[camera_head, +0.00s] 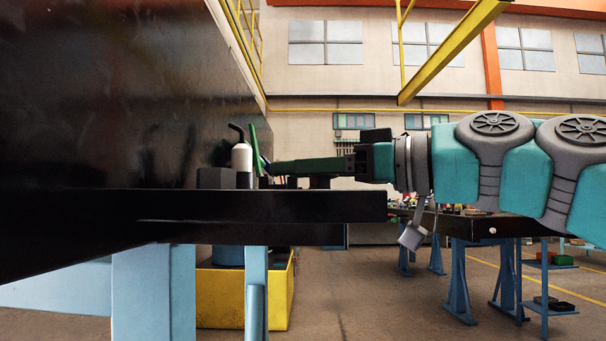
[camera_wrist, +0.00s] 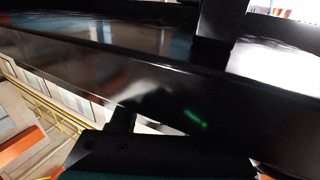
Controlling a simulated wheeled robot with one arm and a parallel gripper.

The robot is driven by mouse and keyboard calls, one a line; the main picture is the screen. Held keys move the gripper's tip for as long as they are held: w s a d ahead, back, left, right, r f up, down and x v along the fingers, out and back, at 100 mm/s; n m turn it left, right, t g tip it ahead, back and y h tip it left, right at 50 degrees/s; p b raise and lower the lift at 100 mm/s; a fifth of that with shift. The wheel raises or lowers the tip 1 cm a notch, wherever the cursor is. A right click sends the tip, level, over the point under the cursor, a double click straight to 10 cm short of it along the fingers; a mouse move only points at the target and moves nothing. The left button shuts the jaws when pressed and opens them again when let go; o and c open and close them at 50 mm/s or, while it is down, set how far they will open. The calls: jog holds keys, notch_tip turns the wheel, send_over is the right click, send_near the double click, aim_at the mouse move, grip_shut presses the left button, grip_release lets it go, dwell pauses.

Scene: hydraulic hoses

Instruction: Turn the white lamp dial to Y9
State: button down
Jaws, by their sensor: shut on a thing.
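My gripper (camera_head: 268,169) reaches in from the right in the head view, level, its long dark-green fingers pointing left just above a black bench top (camera_head: 290,207). Its tips end beside a thin upright green plate (camera_head: 255,150). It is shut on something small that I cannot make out. I cannot pick out the white lamp dial or its markings in either view. In the wrist view, a glossy dark surface fills the middle, with a small green glow (camera_wrist: 197,119) on it.
A white bottle-like thing (camera_head: 241,157) with a black bent top stands just left of the green plate, by a dark block (camera_head: 215,178). A large dark panel (camera_head: 110,90) rises at left. A yellow bin (camera_head: 220,300) is below. Another bench stands behind at right.

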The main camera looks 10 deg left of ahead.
jog(key=n+g+p, duration=0.1)
jog(key=n+g, duration=0.1)
jog(key=g, duration=0.1)
jog(key=s+n+g+p, duration=0.1)
jog(key=n+g, duration=0.1)
jog(key=g, duration=0.1)
jog(key=shift+r, duration=0.2)
jog(key=g+p, duration=0.1)
jog(key=n+g+p, duration=0.1)
jog(key=n+g, duration=0.1)
jog(key=shift+s+g+h+p, duration=0.25)
jog(key=shift+g+h+p, duration=0.05)
jog(key=shift+p, duration=0.1)
jog(key=shift+s+d+f+n+g, duration=0.1)
jog(key=shift+n+g, duration=0.2)
jog(key=shift+p, duration=0.3)
jog(key=shift+c, duration=1.8)
grip_release()
jog(key=shift+f, duration=0.1)
